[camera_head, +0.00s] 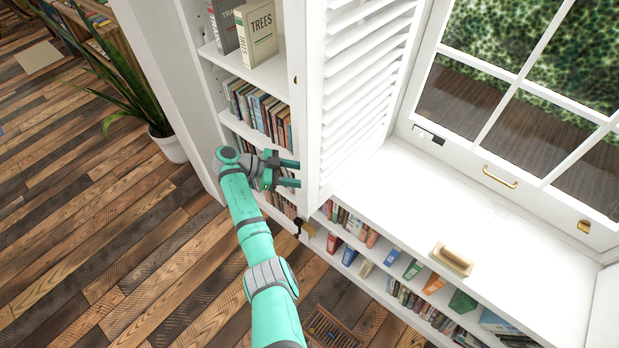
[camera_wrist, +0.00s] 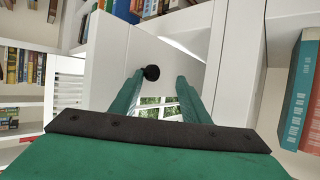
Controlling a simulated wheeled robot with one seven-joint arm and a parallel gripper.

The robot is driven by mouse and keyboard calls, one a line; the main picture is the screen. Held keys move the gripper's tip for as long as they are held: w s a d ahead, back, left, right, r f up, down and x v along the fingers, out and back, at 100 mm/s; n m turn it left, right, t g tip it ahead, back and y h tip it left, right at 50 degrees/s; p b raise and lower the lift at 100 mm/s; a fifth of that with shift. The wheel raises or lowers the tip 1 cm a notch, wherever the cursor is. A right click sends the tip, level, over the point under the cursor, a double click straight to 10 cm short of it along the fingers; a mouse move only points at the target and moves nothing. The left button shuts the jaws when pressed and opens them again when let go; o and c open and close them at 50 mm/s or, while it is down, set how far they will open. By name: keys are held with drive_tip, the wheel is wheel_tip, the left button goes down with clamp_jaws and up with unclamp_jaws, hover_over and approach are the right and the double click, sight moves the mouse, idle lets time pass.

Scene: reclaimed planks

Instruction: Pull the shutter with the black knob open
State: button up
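The white louvred shutter (camera_head: 362,75) stands out from the window at an angle; its white frame (camera_wrist: 104,48) fills the middle of the wrist view. The round black knob (camera_wrist: 151,72) is on that frame; I cannot make it out for certain in the head view. My gripper (camera_head: 297,173) is at the shutter's near edge, its two green fingers one above the other. In the wrist view my gripper (camera_wrist: 160,78) is open, with a finger to each side of the knob and nothing gripped. Whether the fingertips touch the frame cannot be told.
A white bookcase (camera_head: 212,49) with books stands left of the shutter. A low white bench (camera_head: 395,215) with book shelves below runs under the window (camera_head: 540,90); a wooden-handled brush or block (camera_head: 452,259) lies on it. A potted plant (camera_head: 167,145) stands on the plank floor.

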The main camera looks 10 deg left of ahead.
drive_tip(key=v, duration=0.9)
drive_tip(key=shift+s, duration=0.2)
drive_tip(key=shift+d+f, duration=0.1)
drive_tip(key=x, duration=0.6)
drive_tip(key=shift+d+f, duration=0.15)
drive_tip(key=shift+d, duration=0.2)
drive_tip(key=shift+w+f, duration=0.1)
drive_tip(key=shift+w, duration=0.05)
